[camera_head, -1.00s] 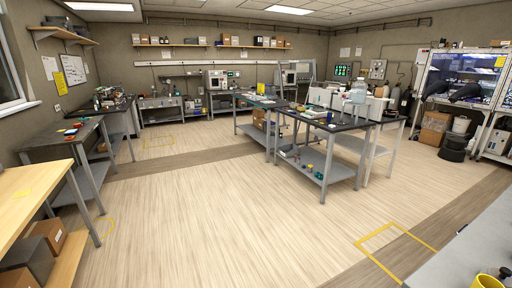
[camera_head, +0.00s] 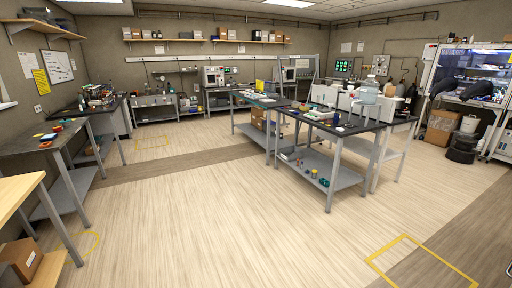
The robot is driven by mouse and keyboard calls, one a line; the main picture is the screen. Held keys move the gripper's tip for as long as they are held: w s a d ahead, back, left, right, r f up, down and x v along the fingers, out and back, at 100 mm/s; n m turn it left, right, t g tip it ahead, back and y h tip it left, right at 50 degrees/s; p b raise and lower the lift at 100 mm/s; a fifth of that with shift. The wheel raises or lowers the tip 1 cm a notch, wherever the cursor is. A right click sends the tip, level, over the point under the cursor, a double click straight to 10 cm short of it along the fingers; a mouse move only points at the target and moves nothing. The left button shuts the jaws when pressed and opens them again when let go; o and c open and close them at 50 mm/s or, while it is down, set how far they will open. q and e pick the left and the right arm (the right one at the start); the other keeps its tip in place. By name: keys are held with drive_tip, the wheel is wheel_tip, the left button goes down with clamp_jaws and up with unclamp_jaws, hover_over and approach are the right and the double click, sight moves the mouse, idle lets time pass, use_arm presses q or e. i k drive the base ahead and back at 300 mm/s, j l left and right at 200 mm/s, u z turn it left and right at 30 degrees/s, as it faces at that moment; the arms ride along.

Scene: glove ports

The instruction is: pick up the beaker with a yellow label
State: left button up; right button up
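I cannot make out a beaker with a yellow label in this view. A large clear bottle (camera_head: 368,91) stands on the dark-topped bench (camera_head: 340,128) in the middle right, among smaller items too small to tell apart. A small yellow item (camera_head: 260,86) is on the bench behind it; I cannot tell what it is.
Open wooden floor (camera_head: 200,215) lies ahead, with a yellow floor marking (camera_head: 405,238) at lower right. A wooden table (camera_head: 15,193) and a grey bench (camera_head: 40,140) line the left. A glove-port cabinet (camera_head: 470,75) stands at right.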

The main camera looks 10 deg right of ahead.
sight(329, 122)
drive_tip(key=i+j+z, duration=0.1)
drive_tip(key=i+z, duration=0.2)
drive_tip(key=i, duration=0.55)
drive_tip(key=i+z, duration=1.45)
drive_tip(key=i, duration=0.25)
drive_tip(key=i+l+u, duration=0.15)
drive_tip(key=i+u, duration=0.15)
drive_tip(key=i, duration=0.5)
drive_tip(key=i+l+u, duration=0.1)
drive_tip(key=i+u, duration=0.35)
drive_tip(key=i+l+u, duration=0.25)
drive_tip(key=u, duration=0.15)
drive_tip(key=i+l+u, duration=0.6)
drive_tip(key=i+l, duration=0.1)
drive_tip(key=l, duration=0.15)
drive_tip(key=i+l, duration=0.15)
drive_tip(key=l+u, duration=0.05)
